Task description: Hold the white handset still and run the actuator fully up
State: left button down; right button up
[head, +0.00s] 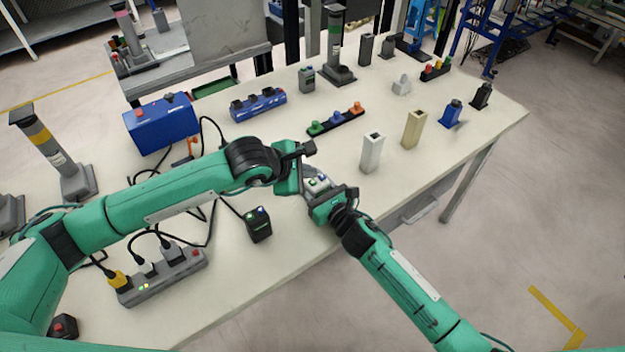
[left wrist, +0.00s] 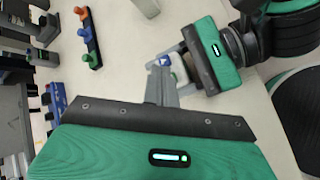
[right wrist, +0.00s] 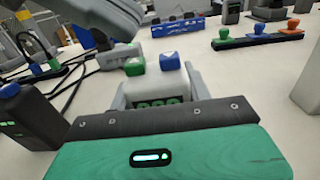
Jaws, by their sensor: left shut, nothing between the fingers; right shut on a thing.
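The white handset (head: 319,182) has a green and a blue button on top; it also shows in the right wrist view (right wrist: 153,90). My right gripper (head: 318,188) is shut on it, one finger on each side, holding it near the table's front edge. My left gripper (head: 306,185) is shut and empty, its tips close beside the handset; in the left wrist view its tips (left wrist: 162,72) lie near the blue button (left wrist: 165,60). Touch cannot be told. Column-like actuators stand with a green band (head: 335,45), a yellow band (head: 45,145) and a pink band (head: 127,30). Which one belongs to the handset is unclear.
A black handset (head: 258,225), a power strip (head: 162,275) with cables and a blue box (head: 161,124) are on the left. A button bar (head: 336,120), a white block (head: 371,153) and a beige block (head: 413,130) stand beyond the grippers. The table's right front is clear.

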dwell(0.7)
pick_arm(q)
jog(key=shift+f, duration=0.45)
jog(key=shift+f, duration=0.5)
dwell(2.2)
jog(key=shift+r, duration=0.15)
dwell(1.3)
jog(key=shift+r, duration=0.8)
jog(key=shift+r, duration=0.1)
notch_tip(320, 180, up, 5)
jog(key=shift+f, duration=0.1)
dwell(0.6)
